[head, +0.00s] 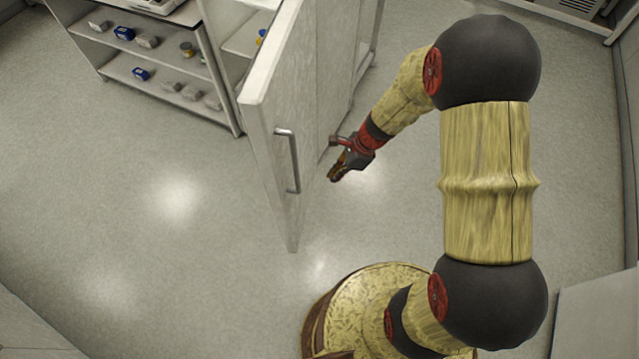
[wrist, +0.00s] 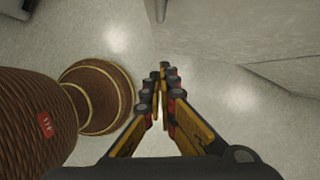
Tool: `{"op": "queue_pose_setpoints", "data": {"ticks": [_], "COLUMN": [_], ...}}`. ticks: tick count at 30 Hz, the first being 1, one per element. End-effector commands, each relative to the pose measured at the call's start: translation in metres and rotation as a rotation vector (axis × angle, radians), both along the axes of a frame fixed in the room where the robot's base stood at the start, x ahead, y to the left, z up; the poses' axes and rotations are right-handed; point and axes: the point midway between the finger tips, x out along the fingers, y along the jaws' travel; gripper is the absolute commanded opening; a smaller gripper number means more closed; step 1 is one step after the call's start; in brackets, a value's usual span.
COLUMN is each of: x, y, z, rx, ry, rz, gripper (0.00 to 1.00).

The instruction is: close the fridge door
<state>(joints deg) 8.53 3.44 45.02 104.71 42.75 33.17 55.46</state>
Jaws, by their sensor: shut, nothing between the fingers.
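The door (wrist: 240,45) shows at the upper right there. I cannot tell whether the gripper touches the door.
A shelf unit (head: 170,60) with small blue boxes and grey items stands at the upper left, left of the door. The floor (head: 150,230) left of the door is clear. A pale cabinet (head: 600,310) is at the lower right edge.

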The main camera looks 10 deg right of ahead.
Motion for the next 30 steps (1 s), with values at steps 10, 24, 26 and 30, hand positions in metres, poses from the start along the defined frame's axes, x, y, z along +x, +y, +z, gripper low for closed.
{"op": "queue_pose_setpoints", "data": {"ticks": [10, 24, 26, 30], "x": [0.002, 0.013, 0.013, 0.014], "y": [0.021, 0.067, 0.071, 0.075], "z": [-0.056, -0.091, -0.091, -0.09], "rx": [0.0, -0.001, -0.001, -0.001], "ry": [0.004, -0.001, 0.0, 0.001], "rz": [0.005, 0.007, 0.006, 0.004], "gripper": [0.0, 0.0, 0.0, 0.0]}}
